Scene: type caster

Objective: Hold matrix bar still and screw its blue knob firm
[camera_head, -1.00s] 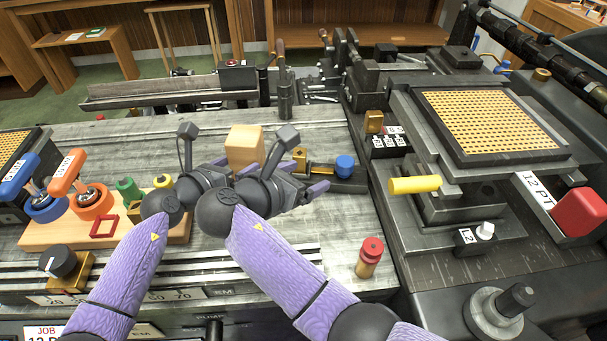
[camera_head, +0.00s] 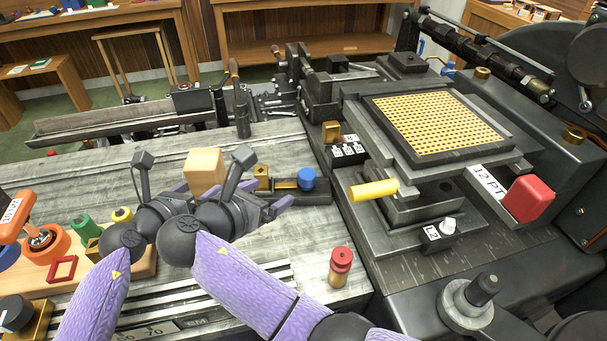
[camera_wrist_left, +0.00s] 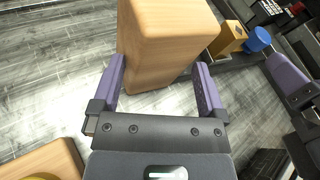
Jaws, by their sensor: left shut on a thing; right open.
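The matrix bar appears to be the dark bar (camera_head: 283,185) on the grey bench, with a brass piece (camera_head: 261,176) at its left and a blue knob (camera_head: 307,179) at its right. The blue knob also shows in the left wrist view (camera_wrist_left: 257,39). My left gripper (camera_head: 203,189) is shut on a light wooden block (camera_head: 205,167), left of the brass piece; the block fills the space between its fingers in the left wrist view (camera_wrist_left: 165,45). My right gripper (camera_head: 268,195) is open and empty, in front of the bar, just left of and nearer than the knob.
A red-topped brass peg (camera_head: 341,265) stands in front of the bar. The caster, with a yellow handle (camera_head: 373,190) and a red block (camera_head: 529,198), rises to the right. A wooden board (camera_head: 142,263) with coloured parts lies left. The bench behind the block is clear.

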